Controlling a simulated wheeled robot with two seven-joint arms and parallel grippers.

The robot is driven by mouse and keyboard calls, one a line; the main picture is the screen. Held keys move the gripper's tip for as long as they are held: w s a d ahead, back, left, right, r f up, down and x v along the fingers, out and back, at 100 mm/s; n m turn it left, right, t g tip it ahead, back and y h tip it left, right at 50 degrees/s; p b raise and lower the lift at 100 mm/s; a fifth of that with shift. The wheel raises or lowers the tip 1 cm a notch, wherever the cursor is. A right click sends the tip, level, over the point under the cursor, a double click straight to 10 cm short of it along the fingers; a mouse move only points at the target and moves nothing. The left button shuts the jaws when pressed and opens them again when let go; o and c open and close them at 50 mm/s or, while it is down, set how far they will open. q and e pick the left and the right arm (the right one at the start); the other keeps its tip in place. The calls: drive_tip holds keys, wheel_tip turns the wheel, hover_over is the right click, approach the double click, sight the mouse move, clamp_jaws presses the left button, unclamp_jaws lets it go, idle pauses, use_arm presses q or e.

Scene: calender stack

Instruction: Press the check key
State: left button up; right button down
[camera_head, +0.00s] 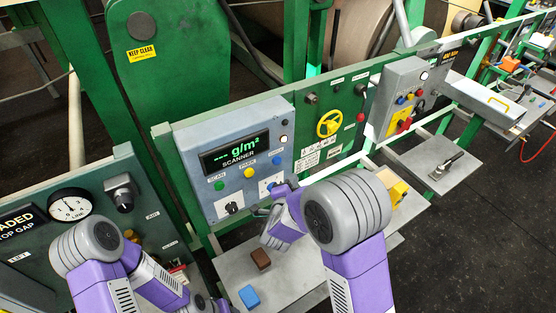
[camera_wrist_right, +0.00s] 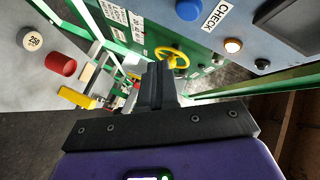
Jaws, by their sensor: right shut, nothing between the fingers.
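The check key is a blue round button (camera_head: 277,160) at the lower right of the grey scanner panel (camera_head: 190,145). In the right wrist view the blue button (camera_wrist_right: 188,10) is at the top edge, beside its CHECK label. My right gripper (camera_head: 292,182) is just below and right of the key in the head view, apart from it as far as I can tell. In the wrist view its dark fingers (camera_wrist_right: 158,75) are together and empty. My left gripper (camera_head: 212,304) is low at the bottom edge, partly hidden by my arm; its fingers are unclear.
Green (camera_head: 220,185) and yellow (camera_head: 249,172) buttons and a black knob (camera_head: 231,208) share the panel. A yellow handwheel (camera_head: 328,124) is to the right. A grey shelf (camera_head: 285,288) below holds brown (camera_head: 260,259) and blue (camera_head: 249,297) blocks.

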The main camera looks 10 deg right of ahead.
sight(277, 160)
drive_tip(key=shift+w+a, duration=0.3)
drive_tip(key=shift+w, duration=0.55)
drive_tip(key=shift+w+a, duration=0.25)
drive_tip(key=shift+w, duration=0.55)
drive_tip(key=shift+w+a, duration=0.3)
drive_tip(key=shift+w, duration=0.55)
drive_tip(key=shift+w+a, duration=0.15)
drive_tip(key=shift+w, duration=0.2)
drive_tip(key=shift+w+a+b, duration=0.15)
drive_tip(key=shift+w+b, duration=0.15)
drive_tip(key=shift+w, duration=0.1)
idle(0.9)
drive_tip(key=shift+s+d+b, duration=0.25)
drive_tip(key=shift+s+b, duration=0.15)
drive_tip(key=shift+s, duration=0.4)
